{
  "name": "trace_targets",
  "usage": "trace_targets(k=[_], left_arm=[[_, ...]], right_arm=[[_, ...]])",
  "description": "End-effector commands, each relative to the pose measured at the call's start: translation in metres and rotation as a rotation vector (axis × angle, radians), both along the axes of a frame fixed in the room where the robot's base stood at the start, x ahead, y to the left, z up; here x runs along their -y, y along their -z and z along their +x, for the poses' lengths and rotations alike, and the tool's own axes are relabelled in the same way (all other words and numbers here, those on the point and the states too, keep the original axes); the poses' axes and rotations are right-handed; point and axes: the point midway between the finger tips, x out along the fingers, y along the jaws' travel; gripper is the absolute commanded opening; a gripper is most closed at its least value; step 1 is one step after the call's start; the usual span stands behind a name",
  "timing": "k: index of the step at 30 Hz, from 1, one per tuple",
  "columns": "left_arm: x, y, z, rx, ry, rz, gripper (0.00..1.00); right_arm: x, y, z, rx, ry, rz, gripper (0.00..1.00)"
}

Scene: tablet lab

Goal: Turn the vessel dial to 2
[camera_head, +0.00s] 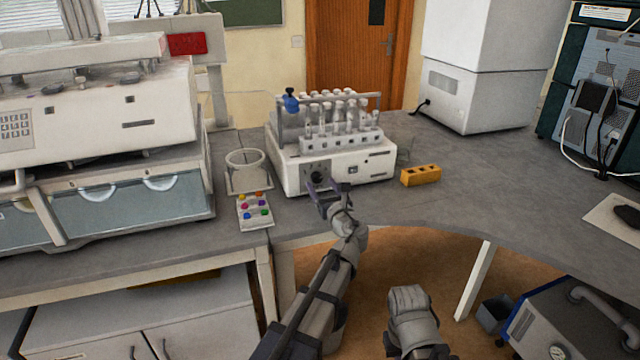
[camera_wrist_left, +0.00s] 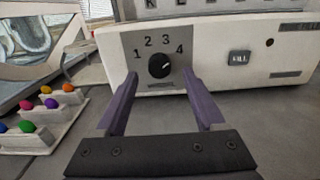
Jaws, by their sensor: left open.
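The vessel dial (camera_wrist_left: 160,65) is a round black knob on a grey plate marked 1, 2, 3, 4 on the front of the white vessel machine (camera_head: 341,168). A light mark on the knob seems to point up and right, toward the 4. In the head view the dial (camera_head: 317,177) is small and close behind my fingers. My left gripper (camera_head: 322,187) is open and empty. In the left wrist view its two purple fingers (camera_wrist_left: 159,77) point at the panel, one on each side of the dial, apart from it. My right gripper is not in view.
A white tray with coloured balls (camera_head: 254,212) and a white ring stand (camera_head: 247,172) are left of the machine. A yellow block (camera_head: 420,175) lies to its right. A large white instrument (camera_head: 95,140) fills the left.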

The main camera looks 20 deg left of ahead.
Motion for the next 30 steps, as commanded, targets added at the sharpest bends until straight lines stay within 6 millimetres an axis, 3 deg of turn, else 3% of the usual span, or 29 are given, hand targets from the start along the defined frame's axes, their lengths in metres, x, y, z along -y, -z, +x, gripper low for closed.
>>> trace_targets(k=[6, 17, 30], left_arm=[[-0.013, 0.0, 0.02, 0.001, -0.001, -0.001, 0.71], [-0.015, 0.0, 0.022, 0.0, 0.0, -0.001, 0.71], [-0.015, 0.0, 0.022, 0.0, 0.0, -0.001, 0.23]], right_arm=[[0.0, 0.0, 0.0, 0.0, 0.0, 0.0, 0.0], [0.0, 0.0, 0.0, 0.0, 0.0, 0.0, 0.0], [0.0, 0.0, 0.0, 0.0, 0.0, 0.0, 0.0]])
